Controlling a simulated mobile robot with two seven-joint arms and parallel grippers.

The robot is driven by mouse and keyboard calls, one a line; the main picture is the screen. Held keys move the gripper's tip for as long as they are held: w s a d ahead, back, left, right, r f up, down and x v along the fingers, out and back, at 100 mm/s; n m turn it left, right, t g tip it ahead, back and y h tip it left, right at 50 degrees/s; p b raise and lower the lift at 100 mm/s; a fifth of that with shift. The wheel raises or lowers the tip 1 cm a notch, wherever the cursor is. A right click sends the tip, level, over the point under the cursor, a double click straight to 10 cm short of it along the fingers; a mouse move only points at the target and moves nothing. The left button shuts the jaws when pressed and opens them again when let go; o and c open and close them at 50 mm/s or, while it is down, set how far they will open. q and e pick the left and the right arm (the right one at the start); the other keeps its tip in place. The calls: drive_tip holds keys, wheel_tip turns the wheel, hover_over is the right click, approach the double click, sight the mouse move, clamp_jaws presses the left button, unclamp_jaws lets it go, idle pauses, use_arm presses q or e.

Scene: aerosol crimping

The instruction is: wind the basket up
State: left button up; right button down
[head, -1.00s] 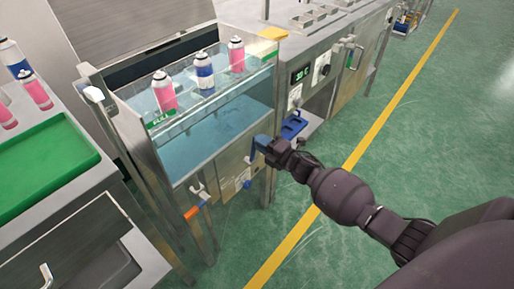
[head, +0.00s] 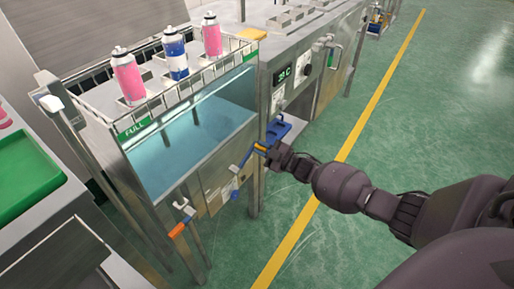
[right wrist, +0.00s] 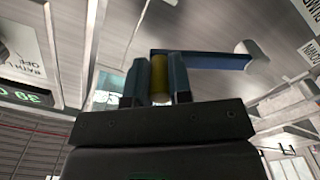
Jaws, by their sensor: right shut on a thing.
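The wire basket (head: 196,89) hangs at the top of the glass-fronted water tank (head: 190,140), its rim above the water. Two pink cans (head: 128,77) and a blue-and-white can (head: 175,57) stand upright in it. The blue crank arm (head: 246,158) is on the tank's front, at lower right; it also shows in the right wrist view (right wrist: 215,62). My right gripper (head: 262,149) is shut on the crank's yellow grip (right wrist: 159,78), which sits between the two fingers. My left gripper is out of view.
A lever with an orange end (head: 177,230) sticks out at the tank's lower front. A green tray (head: 25,180) lies on the left bench. A machine with a 38 C display (head: 285,74) adjoins on the right. Green floor is open beyond the yellow line.

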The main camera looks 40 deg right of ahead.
drive_tip(key=f+m, duration=0.1)
drive_tip(key=d+f+m+b, duration=0.1)
drive_tip(key=shift+w+f, duration=0.15)
drive_tip(key=shift+f, duration=0.15)
use_arm(q)
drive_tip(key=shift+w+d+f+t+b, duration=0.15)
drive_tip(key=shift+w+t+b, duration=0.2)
drive_tip(key=shift+b, duration=0.2)
use_arm(e)
drive_tip(key=shift+f+m, duration=0.6)
drive_tip(key=shift+f, duration=0.45)
drive_tip(key=c, duration=1)
unclamp_jaws()
drive_tip(key=shift+f, duration=0.1)
drive_tip(key=shift+c, duration=0.2)
